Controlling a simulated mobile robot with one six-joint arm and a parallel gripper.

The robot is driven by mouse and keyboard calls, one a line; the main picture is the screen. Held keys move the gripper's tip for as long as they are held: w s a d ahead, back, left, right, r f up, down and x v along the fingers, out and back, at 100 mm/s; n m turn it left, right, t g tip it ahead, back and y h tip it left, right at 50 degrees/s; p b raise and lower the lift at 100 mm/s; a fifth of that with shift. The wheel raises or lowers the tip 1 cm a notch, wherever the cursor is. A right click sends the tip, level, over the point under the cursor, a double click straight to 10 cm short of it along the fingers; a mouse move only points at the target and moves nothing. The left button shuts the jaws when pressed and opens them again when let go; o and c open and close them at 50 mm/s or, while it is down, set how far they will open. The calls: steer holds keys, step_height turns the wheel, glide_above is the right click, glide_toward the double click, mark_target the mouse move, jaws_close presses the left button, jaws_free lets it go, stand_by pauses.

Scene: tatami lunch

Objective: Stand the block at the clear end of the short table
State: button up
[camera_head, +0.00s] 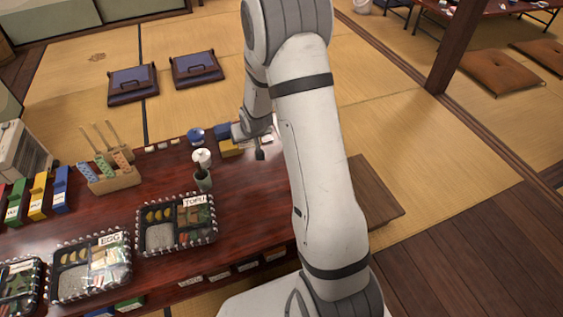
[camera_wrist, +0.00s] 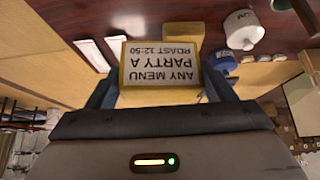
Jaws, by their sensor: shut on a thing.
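The block (camera_wrist: 160,65) is yellow with a pale label reading "ANY MENU PARTY A ROAST 12:50", upside down in the wrist view. My gripper (camera_wrist: 158,92) is shut on it, with a dark blue finger at each side. In the head view, a yellow part of the block (camera_head: 229,147) shows at my gripper (camera_head: 238,136), over the far edge area of the dark red table (camera_head: 245,205). I cannot tell whether the block touches the table. My arm hides part of the table's right end.
Lunch trays (camera_head: 176,222) line the near side. A wooden holder (camera_head: 112,180) and coloured boxes (camera_head: 38,195) stand further left. Bare tabletop lies right of the trays.

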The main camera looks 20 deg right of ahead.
steer(key=s+d+f+n+y+p, duration=0.15)
steer(key=d+p, duration=0.35)
steer(key=d, duration=0.7)
steer(key=shift+n, duration=0.35)
steer(key=f+b, duration=0.4)
steer(key=f, duration=0.3)
steer(key=shift+d+f+b, duration=0.1)
steer(key=shift+d+b, duration=0.1)
steer(key=shift+b, duration=0.15)
steer(key=shift+f+b, duration=1)
steer(key=shift+f, duration=0.7)
steer(key=shift+f, duration=0.2)
steer(key=o, duration=1)
